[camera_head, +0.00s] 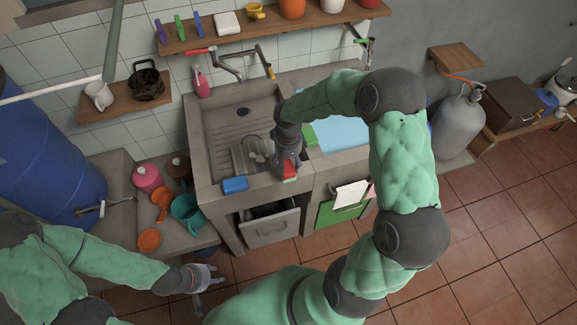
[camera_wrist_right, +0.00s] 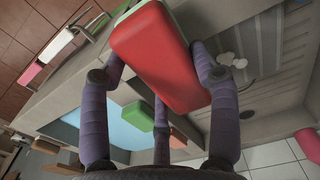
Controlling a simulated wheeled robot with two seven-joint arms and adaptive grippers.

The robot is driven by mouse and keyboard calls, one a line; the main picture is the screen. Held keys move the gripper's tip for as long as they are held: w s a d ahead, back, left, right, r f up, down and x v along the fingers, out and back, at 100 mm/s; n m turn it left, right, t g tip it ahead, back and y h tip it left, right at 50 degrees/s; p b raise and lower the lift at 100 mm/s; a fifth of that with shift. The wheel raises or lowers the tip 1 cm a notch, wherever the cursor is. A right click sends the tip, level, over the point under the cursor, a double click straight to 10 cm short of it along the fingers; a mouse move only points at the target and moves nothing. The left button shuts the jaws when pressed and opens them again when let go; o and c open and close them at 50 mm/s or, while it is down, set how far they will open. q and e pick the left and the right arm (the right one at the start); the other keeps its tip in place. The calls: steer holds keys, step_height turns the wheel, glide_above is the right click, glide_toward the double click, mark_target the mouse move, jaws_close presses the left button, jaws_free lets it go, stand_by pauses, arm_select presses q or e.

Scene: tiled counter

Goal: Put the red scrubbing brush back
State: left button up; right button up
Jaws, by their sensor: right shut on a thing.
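The red scrubbing brush (camera_wrist_right: 158,62) is a red block with a pale and green layer along its far edge. It fills the upper middle of the right wrist view, between the fingers of my right gripper (camera_wrist_right: 163,85), which is shut on it. In the head view the brush (camera_head: 289,171) shows small and red under my right gripper (camera_head: 286,162), at the front edge of the sink counter (camera_head: 205,180). I cannot tell whether it touches the counter. My left gripper (camera_head: 205,278) is empty, low at the left over the floor; its fingers look spread.
A blue sponge or brush (camera_head: 235,185) lies on the counter edge left of my right gripper. A green block (camera_head: 310,136) sits by the light-blue basin (camera_head: 343,133). Pots and cups, including a teal one (camera_head: 187,210), crowd the left counter. An open drawer (camera_head: 270,228) juts out below the sink.

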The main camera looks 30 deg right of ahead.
mark_target(288, 165)
steer(key=shift+w+d+f+b, duration=0.1)
steer(key=shift+f+b, duration=0.1)
steer(key=shift+f, duration=0.75)
steer(key=shift+w+d+f+b, duration=0.1)
steer(key=shift+f+b, duration=0.1)
steer(key=shift+f, duration=0.7)
steer(key=shift+f, duration=0.2)
steer(key=o, duration=1.1)
steer(key=shift+r, duration=0.1)
steer(key=shift+r, duration=0.2)
step_height(288, 165, up, 12)
steer(key=shift+f+p, duration=0.1)
steer(key=shift+p, duration=1.05)
